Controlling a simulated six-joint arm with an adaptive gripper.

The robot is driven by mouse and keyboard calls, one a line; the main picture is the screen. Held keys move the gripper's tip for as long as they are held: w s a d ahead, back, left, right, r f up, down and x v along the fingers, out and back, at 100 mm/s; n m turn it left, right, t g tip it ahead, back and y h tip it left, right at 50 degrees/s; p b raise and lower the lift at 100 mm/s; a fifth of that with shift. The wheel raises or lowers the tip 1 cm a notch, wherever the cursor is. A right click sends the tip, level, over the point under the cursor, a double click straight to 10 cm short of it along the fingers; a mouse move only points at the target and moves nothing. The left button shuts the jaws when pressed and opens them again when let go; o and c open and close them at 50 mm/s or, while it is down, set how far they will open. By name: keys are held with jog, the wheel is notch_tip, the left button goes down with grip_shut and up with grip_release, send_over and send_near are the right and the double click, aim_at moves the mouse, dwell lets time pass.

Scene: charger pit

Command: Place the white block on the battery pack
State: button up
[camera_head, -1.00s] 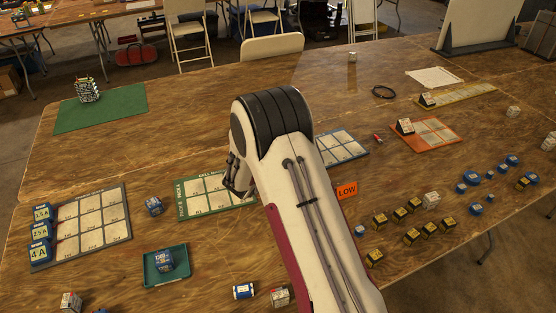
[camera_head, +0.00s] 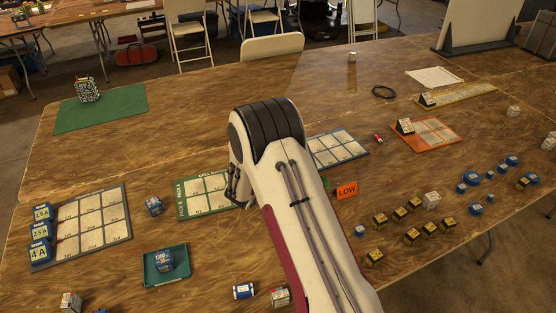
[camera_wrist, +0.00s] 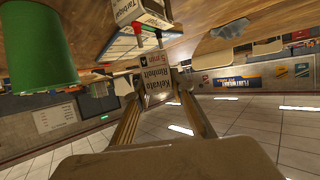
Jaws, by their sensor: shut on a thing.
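In the wrist view my gripper (camera_wrist: 160,92) is shut on a white block (camera_wrist: 153,88) with black printed text, held between its two fingers. In the head view my own arm hides this block and most of the gripper. A bundle of white pieces with coloured tops (camera_head: 87,90), which may be the battery pack, stands on a green mat (camera_head: 128,103) at the far left.
A grey grid board (camera_head: 128,212), a green grid board (camera_head: 188,209) and a teal tray (camera_head: 182,273) lie left of my arm. A blue-edged board (camera_head: 345,150), an orange LOW sign (camera_head: 346,190) and several small blocks lie right.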

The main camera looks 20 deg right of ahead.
jog(key=shift+f, duration=0.4)
jog(key=o, duration=1.1)
jog(key=shift+r, duration=0.1)
jog(key=shift+r, duration=0.6)
jog(key=v, duration=1.2)
jog(key=shift+f, duration=0.2)
jog(key=shift+r, duration=0.1)
